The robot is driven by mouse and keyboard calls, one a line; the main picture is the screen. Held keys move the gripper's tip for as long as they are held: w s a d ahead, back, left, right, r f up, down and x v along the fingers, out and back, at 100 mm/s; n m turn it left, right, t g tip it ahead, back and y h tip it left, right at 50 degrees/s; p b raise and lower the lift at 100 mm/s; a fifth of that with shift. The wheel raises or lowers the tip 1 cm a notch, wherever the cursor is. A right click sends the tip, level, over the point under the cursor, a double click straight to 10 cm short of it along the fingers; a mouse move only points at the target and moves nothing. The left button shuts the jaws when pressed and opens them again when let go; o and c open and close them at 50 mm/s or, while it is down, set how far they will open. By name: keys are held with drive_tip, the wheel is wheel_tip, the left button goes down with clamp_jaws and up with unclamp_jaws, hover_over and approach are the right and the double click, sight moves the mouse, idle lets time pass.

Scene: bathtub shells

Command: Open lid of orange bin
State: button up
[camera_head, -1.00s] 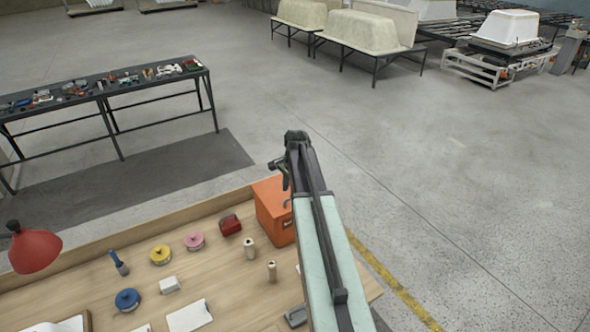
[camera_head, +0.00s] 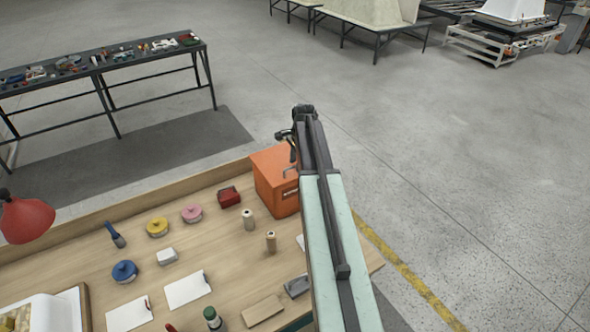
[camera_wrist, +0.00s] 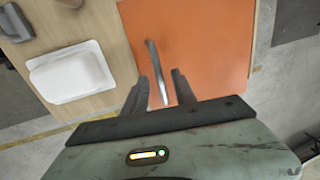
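The orange bin (camera_head: 280,200) stands on the wooden table at its far right end, with its lid (camera_head: 268,158) down. A grey bar handle (camera_head: 289,171) is on top of the lid. In the wrist view the flat orange lid (camera_wrist: 215,45) fills the upper right, and the handle (camera_wrist: 153,60) runs down between my two fingers. My gripper (camera_wrist: 158,82) is open, with a finger on either side of the handle and gaps visible. I cannot tell how far above the lid the fingertips are. In the head view my gripper (camera_head: 288,142) is above the lid; my arm hides the bin's right side.
A red lamp (camera_head: 27,220) is at left. A dark workbench (camera_head: 100,70) stands behind. Floor to the right is clear.

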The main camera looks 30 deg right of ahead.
drive_tip(key=shift+r, duration=0.1)
clamp_jaws()
idle(1.2)
